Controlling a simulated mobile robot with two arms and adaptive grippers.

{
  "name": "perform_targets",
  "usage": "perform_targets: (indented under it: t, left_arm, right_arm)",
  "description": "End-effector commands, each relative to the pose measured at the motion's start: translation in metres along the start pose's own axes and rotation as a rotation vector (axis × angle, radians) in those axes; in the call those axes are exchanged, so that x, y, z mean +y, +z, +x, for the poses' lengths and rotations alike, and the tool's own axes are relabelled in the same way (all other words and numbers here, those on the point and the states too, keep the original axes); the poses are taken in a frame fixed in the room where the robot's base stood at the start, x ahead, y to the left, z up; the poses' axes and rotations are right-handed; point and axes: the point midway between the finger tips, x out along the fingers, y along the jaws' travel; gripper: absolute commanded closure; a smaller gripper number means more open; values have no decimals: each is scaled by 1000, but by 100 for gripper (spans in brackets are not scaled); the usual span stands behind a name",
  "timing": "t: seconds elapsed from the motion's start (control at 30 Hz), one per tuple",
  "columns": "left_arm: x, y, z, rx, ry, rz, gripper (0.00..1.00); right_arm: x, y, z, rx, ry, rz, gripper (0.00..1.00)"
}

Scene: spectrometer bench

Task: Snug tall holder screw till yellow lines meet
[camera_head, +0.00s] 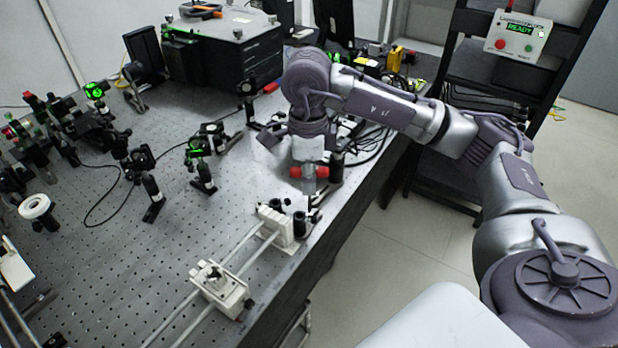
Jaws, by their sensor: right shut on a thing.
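My right arm comes in from the right, and its right gripper (309,172) points down over the front right edge of the bench. It is shut on a red-handled tool (295,172), whose red ends show on both sides of the fingers. A thin dark shaft seems to run down from it toward small black post holders (300,224) beside a white block. Whether the shaft touches a screw cannot be told. Another dark upright post (337,168) stands just right of the gripper. The yellow lines are too small or hidden. My left gripper is not in view.
A white rail carriage (220,288) and a white end block (277,228) sit on rails at the front. Optics mounts with green lights (198,150) stand left. A black box (222,55) stands behind. A control box (518,36) reads READY. Bare perforated bench (110,262) lies front left.

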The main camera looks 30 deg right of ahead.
Motion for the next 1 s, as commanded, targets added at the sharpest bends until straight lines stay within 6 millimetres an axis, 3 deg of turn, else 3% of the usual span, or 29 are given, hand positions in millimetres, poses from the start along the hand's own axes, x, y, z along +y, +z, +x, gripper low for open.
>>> perform_targets:
  t: [0.5,1.0]
  left_arm:
    - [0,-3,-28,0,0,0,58]
    - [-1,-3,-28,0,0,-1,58]
  right_arm:
    - [0,0,-44,-1,-1,1,100]
    - [0,0,-46,-1,-1,0,100]
